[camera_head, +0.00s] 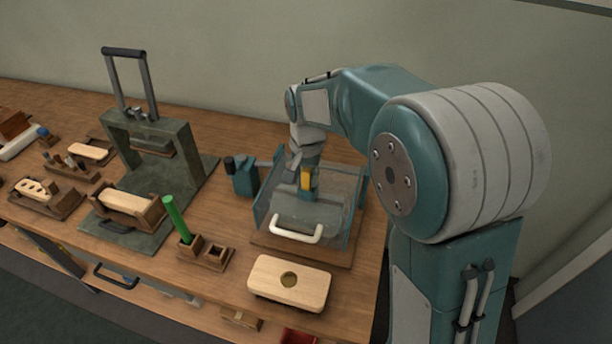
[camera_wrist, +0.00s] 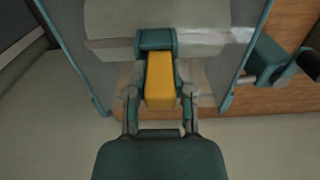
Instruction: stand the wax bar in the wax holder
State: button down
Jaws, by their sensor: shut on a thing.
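The yellow wax bar (camera_wrist: 160,85) is between the fingers of my gripper (camera_wrist: 160,95), which is shut on it. In the head view the wax bar (camera_head: 306,179) shows just below my gripper (camera_head: 305,168), over the clear-walled box (camera_head: 345,220). I cannot tell whether the bar touches anything in the box. A small dark wooden holder (camera_head: 217,266) near the table's front has an empty square socket; it looks like the wax holder. A green stick (camera_head: 177,217) stands tilted in the socket block beside it on the left.
The clear-walled box has a white handle (camera_head: 296,233) in front. A teal clamp-like device (camera_head: 242,177) stands left of it. A pale wooden block with a round hole (camera_head: 289,283) lies in front. A tall press (camera_head: 148,140) and several brush parts fill the left.

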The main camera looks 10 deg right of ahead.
jog(key=shift+f, duration=0.3)
dwell(0.4)
jog(key=shift+c, duration=2)
grip_release()
jog(key=o, duration=0.4)
jog(key=shift+r, duration=3.5)
